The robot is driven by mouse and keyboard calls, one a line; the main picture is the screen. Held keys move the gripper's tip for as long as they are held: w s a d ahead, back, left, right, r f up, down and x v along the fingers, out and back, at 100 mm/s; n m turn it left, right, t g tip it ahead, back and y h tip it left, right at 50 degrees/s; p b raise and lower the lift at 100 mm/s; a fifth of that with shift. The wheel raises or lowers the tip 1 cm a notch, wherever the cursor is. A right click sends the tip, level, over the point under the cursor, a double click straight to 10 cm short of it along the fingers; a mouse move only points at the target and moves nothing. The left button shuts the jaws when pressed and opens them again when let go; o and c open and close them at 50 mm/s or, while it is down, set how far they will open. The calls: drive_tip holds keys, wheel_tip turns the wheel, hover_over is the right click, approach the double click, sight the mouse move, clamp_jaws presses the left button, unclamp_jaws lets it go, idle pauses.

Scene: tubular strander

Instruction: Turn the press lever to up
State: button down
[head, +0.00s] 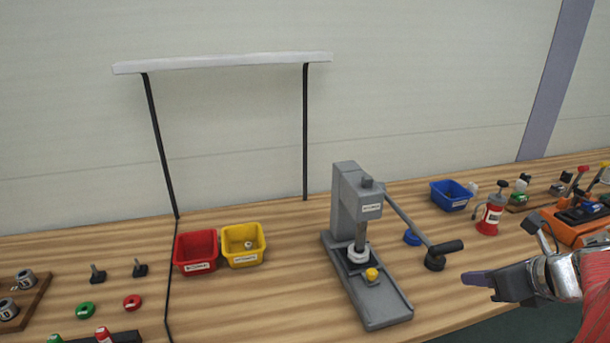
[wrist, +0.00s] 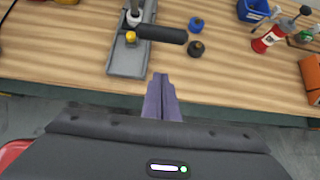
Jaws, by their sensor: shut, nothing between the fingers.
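The grey press (head: 352,215) stands upright on the bench in the middle of the head view. Its lever (head: 412,218) slopes down to the right from the press head and ends in a black handle (head: 446,247). The handle also shows in the wrist view (wrist: 162,34), beyond my fingertips. My gripper (head: 478,279) is at the right of the head view, to the right of and nearer than the handle, apart from it. In the wrist view my gripper (wrist: 160,80) has its two purple fingers together, with nothing between them.
A black round part (head: 434,262) and a blue ring (head: 412,238) lie near the handle. A blue bin (head: 451,195) and a red bottle (head: 490,216) stand further right. Red (head: 196,251) and yellow (head: 243,244) bins are left of the press. The bench (wrist: 235,83) is clear near my fingertips.

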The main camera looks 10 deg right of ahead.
drive_tip(key=shift+w+a, duration=0.1)
drive_tip(key=shift+w, duration=2.6)
